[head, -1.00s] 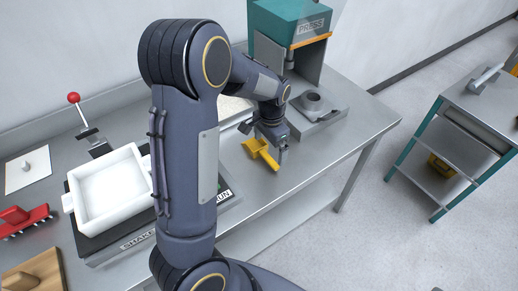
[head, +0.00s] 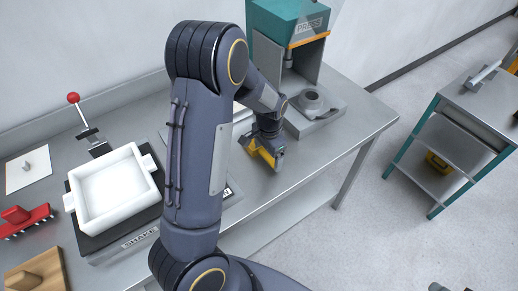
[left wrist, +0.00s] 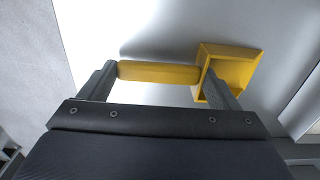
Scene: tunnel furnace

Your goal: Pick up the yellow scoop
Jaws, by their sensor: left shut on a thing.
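The yellow scoop (head: 266,157) is on the steel worktop in front of the press, mostly hidden by my left gripper (head: 270,147) in the head view. In the left wrist view, the scoop's handle (left wrist: 158,72) lies lengthwise between the two fingers of my left gripper (left wrist: 158,84). One finger is at the handle's free end, and the other is by the open, box-shaped bowl at right. The gripper is shut on the scoop. I cannot tell any gap between scoop and worktop. My right gripper is not in view.
The teal press (head: 290,22) and its round die (head: 312,102) stand just behind the gripper. A white tray (head: 150,165) sits on the shaker at left, near a red-knobbed lever (head: 73,98) and a red brush (head: 22,215). The worktop right of the scoop is clear.

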